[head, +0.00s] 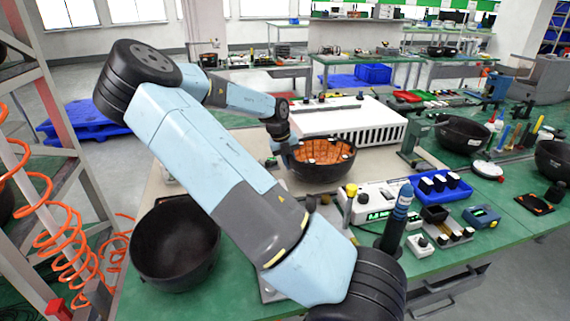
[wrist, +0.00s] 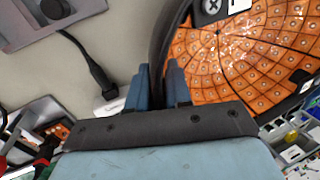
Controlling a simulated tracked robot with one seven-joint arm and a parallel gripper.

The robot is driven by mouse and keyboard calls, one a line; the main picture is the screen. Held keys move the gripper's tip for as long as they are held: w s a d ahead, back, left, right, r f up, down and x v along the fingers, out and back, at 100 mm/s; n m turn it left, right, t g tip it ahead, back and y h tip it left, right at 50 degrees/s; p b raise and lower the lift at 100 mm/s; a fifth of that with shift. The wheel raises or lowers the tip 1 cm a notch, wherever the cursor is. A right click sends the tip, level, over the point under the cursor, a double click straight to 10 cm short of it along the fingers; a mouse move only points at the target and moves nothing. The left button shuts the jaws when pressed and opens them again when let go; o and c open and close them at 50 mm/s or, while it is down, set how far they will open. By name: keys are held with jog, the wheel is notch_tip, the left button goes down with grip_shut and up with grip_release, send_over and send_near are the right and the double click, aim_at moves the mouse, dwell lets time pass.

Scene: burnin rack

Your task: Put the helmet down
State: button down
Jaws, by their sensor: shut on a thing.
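The helmet (head: 322,173) is a black shell, open side up, with an orange padded lining. It is over the beige mat in the middle of the bench in the head view. In the wrist view its orange lining (wrist: 225,62) fills the upper right. My gripper (head: 288,157) is at the helmet's left edge. In the wrist view my gripper's blue fingers (wrist: 160,85) are closed on the black rim, one on each side. I cannot tell whether the helmet's underside touches the mat.
A white slotted box (head: 350,120) stands behind the helmet. A white meter unit (head: 375,200) and a blue tray (head: 438,186) are to the front right. A black bowl-shaped shell (head: 175,245) is at the left; another (head: 462,133) is at the right. Some beige mat (head: 240,142) is bare.

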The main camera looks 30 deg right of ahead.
jog(key=c, duration=1)
grip_release()
jog(key=shift+c, duration=0.2)
